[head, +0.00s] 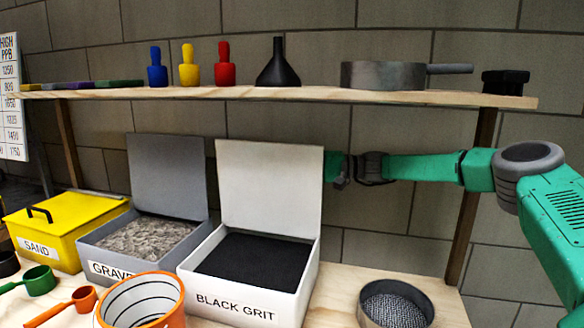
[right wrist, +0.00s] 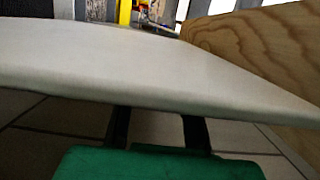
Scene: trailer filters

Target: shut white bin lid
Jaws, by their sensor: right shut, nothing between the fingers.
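The white bin (head: 250,300), labelled BLACK GRIT, stands on the bench with its white lid (head: 268,185) raised nearly upright at the back. Dark grit fills the bin. My right gripper (head: 338,170) reaches in from the right and is partly hidden behind the lid's right edge. In the right wrist view the lid (right wrist: 140,70) crosses the picture as a broad pale panel, and the gripper (right wrist: 158,128) has its fingertips hidden by it. The gripper is shut and empty; whether it touches the lid I cannot tell. My left gripper is not in view.
A grey gravel bin (head: 95,245) with its lid raised and a closed yellow sand bin (head: 75,225) stand to the left. A wooden shelf (head: 330,95) with bottles and a funnel (head: 278,68) runs above. An orange-rimmed container (head: 178,300) and a sieve (head: 365,315) stand in front.

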